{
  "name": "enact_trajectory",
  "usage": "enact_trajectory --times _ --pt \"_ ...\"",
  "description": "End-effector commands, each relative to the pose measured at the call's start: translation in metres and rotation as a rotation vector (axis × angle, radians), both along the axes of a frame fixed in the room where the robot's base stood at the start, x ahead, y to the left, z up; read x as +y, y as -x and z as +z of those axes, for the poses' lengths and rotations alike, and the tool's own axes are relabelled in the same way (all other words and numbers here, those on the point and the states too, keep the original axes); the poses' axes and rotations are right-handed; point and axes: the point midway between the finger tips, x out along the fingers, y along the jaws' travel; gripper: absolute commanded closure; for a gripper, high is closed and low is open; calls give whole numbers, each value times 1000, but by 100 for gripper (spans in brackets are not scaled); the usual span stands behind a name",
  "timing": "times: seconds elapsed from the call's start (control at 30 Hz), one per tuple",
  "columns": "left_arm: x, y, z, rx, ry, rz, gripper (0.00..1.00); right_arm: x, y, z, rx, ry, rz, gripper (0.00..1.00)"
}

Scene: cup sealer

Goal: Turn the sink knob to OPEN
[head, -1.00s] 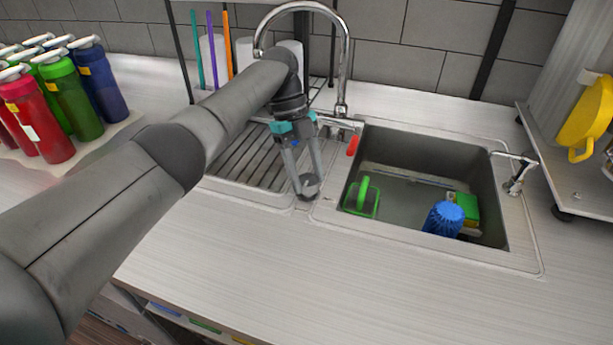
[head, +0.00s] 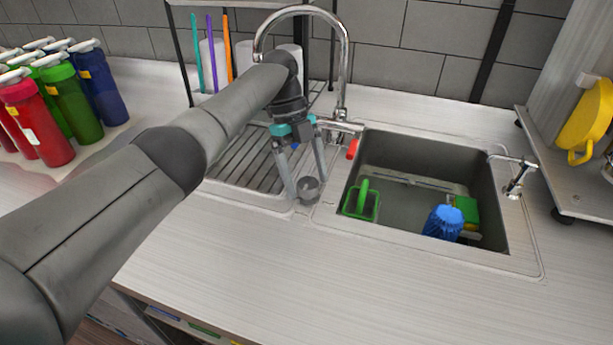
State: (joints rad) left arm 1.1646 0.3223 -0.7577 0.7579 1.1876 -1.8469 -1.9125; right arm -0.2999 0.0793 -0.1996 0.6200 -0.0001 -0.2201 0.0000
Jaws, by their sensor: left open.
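A small grey round knob (head: 308,191) sits on the sink's left front rim, between the drainboard and the basin. My left gripper (head: 305,186) points down over it with its fingers spread, one on each side of the knob. I cannot tell whether the fingers touch it. No marking on the knob is readable. The sink (head: 400,249) has a dark basin and a tall chrome faucet (head: 345,75) behind its left side. A red-tipped lever (head: 352,149) is at the faucet's base. My right gripper is not in view.
A green-handled item (head: 362,203), a blue brush (head: 443,222) and a green and yellow sponge (head: 466,210) lie in the basin. A chrome dispenser (head: 517,177) stands at its right rim. Coloured bottles (head: 74,100) crowd the left counter. The front counter (head: 300,270) is clear.

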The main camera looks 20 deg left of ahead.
Motion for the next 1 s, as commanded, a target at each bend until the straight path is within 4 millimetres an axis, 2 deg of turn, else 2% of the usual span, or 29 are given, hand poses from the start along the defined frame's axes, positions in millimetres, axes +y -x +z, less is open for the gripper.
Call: enact_trajectory --times 0.3,0.5,1.0 --pt "14 -12 45 -4 1 1 14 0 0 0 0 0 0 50" --pt "20 -16 63 -2 0 1 14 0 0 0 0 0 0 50" --pt "22 -17 68 -1 0 -2 14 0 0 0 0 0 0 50"
